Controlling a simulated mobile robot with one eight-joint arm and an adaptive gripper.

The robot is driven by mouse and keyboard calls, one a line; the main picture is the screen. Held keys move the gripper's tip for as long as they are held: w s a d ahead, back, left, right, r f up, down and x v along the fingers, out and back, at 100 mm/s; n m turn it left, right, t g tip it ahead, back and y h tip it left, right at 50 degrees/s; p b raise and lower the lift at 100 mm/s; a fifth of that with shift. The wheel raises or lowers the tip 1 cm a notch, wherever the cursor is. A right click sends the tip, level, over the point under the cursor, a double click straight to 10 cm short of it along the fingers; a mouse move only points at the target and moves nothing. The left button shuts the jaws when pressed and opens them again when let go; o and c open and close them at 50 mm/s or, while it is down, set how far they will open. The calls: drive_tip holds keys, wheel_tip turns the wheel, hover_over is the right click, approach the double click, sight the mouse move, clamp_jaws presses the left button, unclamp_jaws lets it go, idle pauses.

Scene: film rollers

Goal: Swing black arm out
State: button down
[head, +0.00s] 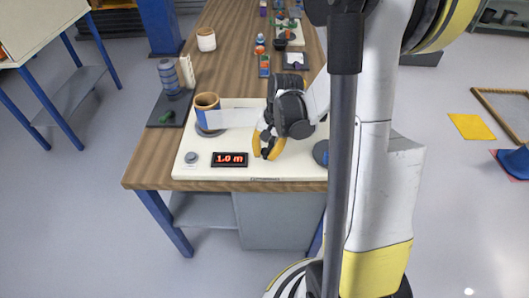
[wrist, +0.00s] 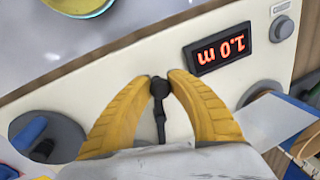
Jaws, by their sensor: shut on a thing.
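The black arm (wrist: 160,118) shows in the wrist view as a thin dark rod with a round knob at its end. My gripper (wrist: 160,80) has its two yellow fingers closed on either side of that knob. In the head view my gripper (head: 264,149) is low over the front of the white board (head: 197,163), right of the red "1.0 m" display (head: 230,159). The display also shows upside down in the wrist view (wrist: 222,48). The black arm's base is hidden under my gripper body.
A roll with an orange rim (head: 207,103) stands on the board's left, with a pale film strip (head: 233,118) running right from it. A grey knob (head: 191,158) is left of the display. A dark disc (head: 321,153) sits at the right. A black tray (head: 170,109) lies left of the board.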

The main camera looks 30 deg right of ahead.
drive_tip(key=n, duration=0.1)
drive_tip(key=s+d+n, duration=0.1)
drive_tip(key=shift+s+d+n, duration=0.1)
drive_tip(key=shift+d+n, duration=0.15)
drive_tip(key=shift+n, duration=0.15)
drive_tip(key=shift+s+d+n+g+y+b, duration=0.1)
drive_tip(key=shift+s+d+n+g, duration=0.2)
drive_tip(key=shift+n, duration=0.35)
drive_tip(key=shift+s+d+n+g+y+b, duration=0.1)
drive_tip(key=shift+d+n, duration=0.3)
drive_tip(key=shift+n, duration=0.3)
drive_tip(key=shift+s+d+n+g+y+b, duration=0.1)
drive_tip(key=shift+s+d+n+g, duration=0.2)
drive_tip(key=shift+n, duration=0.35)
drive_tip(key=shift+w, duration=0.15)
drive_tip(key=c, duration=1.2)
unclamp_jaws()
drive_tip(key=shift+d, duration=0.1)
drive_tip(key=shift+o, duration=0.2)
wheel_tip(320, 180, up, 12)
drive_tip(key=d, duration=0.2)
drive_tip(key=shift+s, duration=0.2)
